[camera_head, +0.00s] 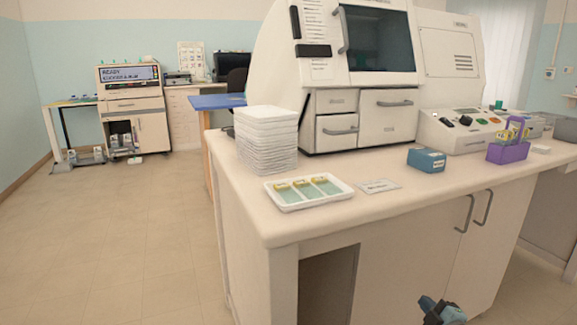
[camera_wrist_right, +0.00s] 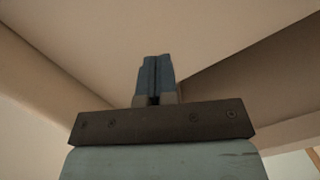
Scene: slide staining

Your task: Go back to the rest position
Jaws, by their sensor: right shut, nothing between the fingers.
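My right gripper (camera_head: 428,303) shows at the bottom edge of the head view, low in front of the bench cabinet and apart from it. In the right wrist view its two fingers (camera_wrist_right: 157,68) are together with nothing between them. Beyond them that view shows only plain beige surfaces. My left gripper is not in either view.
The bench top (camera_head: 300,222) carries a white tray (camera_head: 290,203) with several slides, a stack of white trays (camera_head: 266,140), a blue box (camera_head: 426,160), a purple rack (camera_head: 507,152) and a large white machine (camera_head: 435,45). The floor (camera_head: 130,235) to the left is clear.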

